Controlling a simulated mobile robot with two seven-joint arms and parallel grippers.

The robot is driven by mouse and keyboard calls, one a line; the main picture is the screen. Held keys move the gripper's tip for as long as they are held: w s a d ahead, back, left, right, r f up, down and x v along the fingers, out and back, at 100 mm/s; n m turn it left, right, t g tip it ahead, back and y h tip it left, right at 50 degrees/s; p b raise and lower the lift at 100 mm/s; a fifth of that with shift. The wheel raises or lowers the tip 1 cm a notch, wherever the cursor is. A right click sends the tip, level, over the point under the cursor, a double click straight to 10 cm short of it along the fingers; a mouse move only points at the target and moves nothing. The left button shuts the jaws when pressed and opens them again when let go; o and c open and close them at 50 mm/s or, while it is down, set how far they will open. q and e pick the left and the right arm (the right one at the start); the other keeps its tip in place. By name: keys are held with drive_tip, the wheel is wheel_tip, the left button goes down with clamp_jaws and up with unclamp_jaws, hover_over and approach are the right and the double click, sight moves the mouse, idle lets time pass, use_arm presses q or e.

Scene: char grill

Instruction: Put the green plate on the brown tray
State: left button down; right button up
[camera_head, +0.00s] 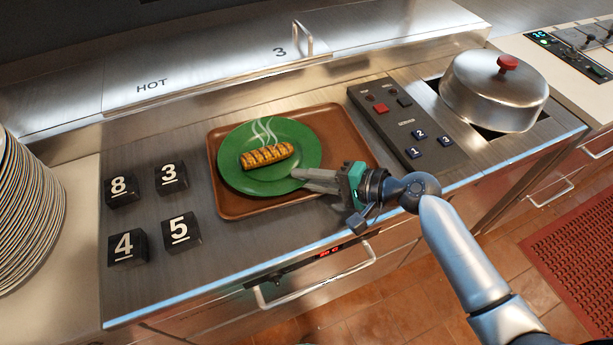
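The green plate (230,171) lies on the left part of the brown tray (341,133), with a steaming, grilled sausage-like food item (266,155) on it. My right gripper (298,180) reaches in from the right, with its fingers at the plate's right front rim. The fingers look close together at the rim, but I cannot tell whether they pinch it. The tray's right part is bare apart from the gripper over its front. My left gripper is not in view.
Black number blocks (180,232) stand left of the tray. A control panel (400,125) is right of it, then a domed metal lid (494,90) with a red knob. Stacked plates (28,210) stand at the far left. A drawer handle (315,285) juts out below the counter edge.

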drive_tip(key=v, duration=1.2)
drive_tip(key=shift+w+a, duration=0.1)
